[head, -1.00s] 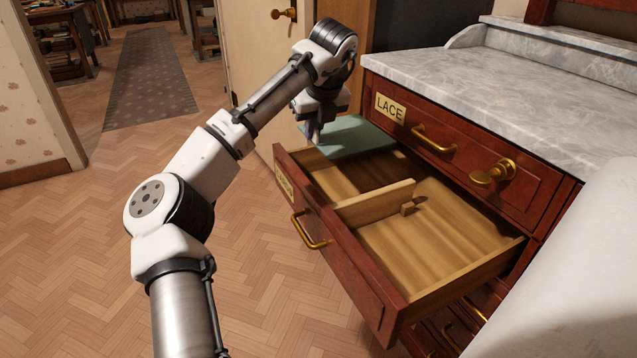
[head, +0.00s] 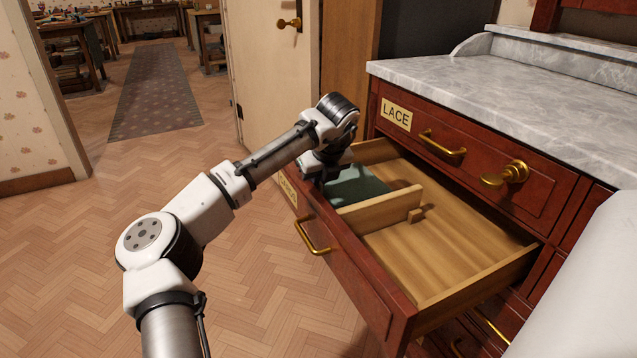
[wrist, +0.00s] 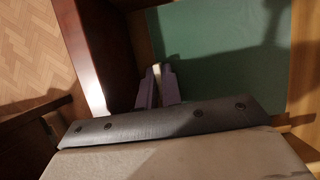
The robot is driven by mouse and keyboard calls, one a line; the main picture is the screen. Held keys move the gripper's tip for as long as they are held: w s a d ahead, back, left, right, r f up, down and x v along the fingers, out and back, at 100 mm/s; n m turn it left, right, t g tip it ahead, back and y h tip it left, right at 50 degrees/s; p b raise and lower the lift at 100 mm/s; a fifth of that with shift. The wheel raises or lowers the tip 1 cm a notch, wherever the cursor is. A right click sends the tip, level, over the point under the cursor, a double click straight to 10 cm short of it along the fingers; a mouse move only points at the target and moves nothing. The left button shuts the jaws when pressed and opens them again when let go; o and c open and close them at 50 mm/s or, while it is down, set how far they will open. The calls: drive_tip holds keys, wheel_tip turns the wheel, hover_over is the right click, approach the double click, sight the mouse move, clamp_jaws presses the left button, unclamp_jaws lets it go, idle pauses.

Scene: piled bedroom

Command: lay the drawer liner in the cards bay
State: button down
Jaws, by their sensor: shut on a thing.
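The drawer liner (head: 362,187) is a flat green sheet. In the head view it lies down inside the left bay of the open drawer (head: 375,278), behind a wooden divider (head: 380,211). It also shows in the wrist view (wrist: 215,50), filling much of the bay. My gripper (wrist: 157,72) is shut on the liner near its edge by the drawer front; a pale bit shows between the fingertips. My arm hides the fingers and the bay's near corner in the head view. A partly covered label (head: 288,188) is on the drawer front at this bay.
The right bay (head: 435,255) is empty, with a small wooden block by the divider. Above stands a closed drawer labelled LACE (head: 397,115) under a marble top (head: 480,90). A door (head: 270,70) is behind. The parquet floor at left is clear.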

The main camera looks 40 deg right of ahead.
drive_tip(key=shift+f+p, duration=0.35)
drive_tip(key=shift+p, duration=0.05)
drive_tip(key=shift+s+f, duration=0.1)
drive_tip(key=shift+f, duration=0.2)
drive_tip(key=c, duration=1.6)
unclamp_jaws()
drive_tip(key=shift+f, duration=0.15)
drive_tip(key=shift+s, duration=0.1)
drive_tip(key=shift+r+b, duration=0.2)
drive_tip(key=shift+b, duration=0.25)
drive_tip(key=p+v, duration=0.1)
drive_tip(key=v, duration=0.3)
drive_tip(key=p+v, duration=0.1)
drive_tip(key=v, duration=0.3)
drive_tip(key=p+v, duration=0.1)
drive_tip(key=v, duration=0.4)
drive_tip(key=shift+w+r, duration=0.1)
drive_tip(key=shift+w, duration=0.25)
